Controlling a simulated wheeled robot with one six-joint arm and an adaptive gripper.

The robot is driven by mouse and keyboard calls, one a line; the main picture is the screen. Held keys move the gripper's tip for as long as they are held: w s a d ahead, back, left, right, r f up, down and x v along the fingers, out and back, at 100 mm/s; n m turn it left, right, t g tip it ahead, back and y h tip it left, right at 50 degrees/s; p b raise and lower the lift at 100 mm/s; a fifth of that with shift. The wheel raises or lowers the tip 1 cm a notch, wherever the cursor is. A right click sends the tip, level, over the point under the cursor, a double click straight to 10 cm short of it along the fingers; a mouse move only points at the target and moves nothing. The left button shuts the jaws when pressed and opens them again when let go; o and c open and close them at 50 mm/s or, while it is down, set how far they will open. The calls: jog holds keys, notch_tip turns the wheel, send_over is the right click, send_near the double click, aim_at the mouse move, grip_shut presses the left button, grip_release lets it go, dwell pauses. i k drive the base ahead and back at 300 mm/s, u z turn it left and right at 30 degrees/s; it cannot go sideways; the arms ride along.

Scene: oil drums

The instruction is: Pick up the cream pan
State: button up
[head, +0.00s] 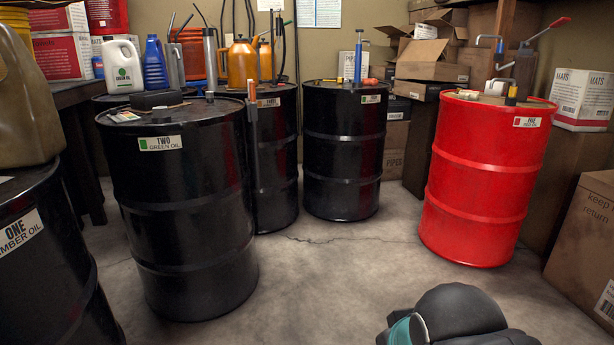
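A small pale cream object (496,87) sits on the lid of the red drum (484,185), which is labelled FIVE. It is partly hidden behind a dark tool, and I cannot tell for sure that it is the cream pan. No other thing in view is clearly a cream pan. A black rounded link of my arm with a teal cap shows at the bottom right, low in front of the drums. My gripper is not in view.
Black drums stand at the left and back: drum ONE (45,265), drum TWO (185,230) and another drum (343,165). A pump with a lever (525,60) rises from the red drum. Cardboard boxes (590,235) line the right. The middle floor is clear.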

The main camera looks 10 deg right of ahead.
aim_at(468, 96)
jog(key=u, duration=0.1)
jog(key=i, duration=1.85)
jog(key=z, duration=0.6)
jog(key=i, duration=1.85)
jog(key=z, duration=0.9)
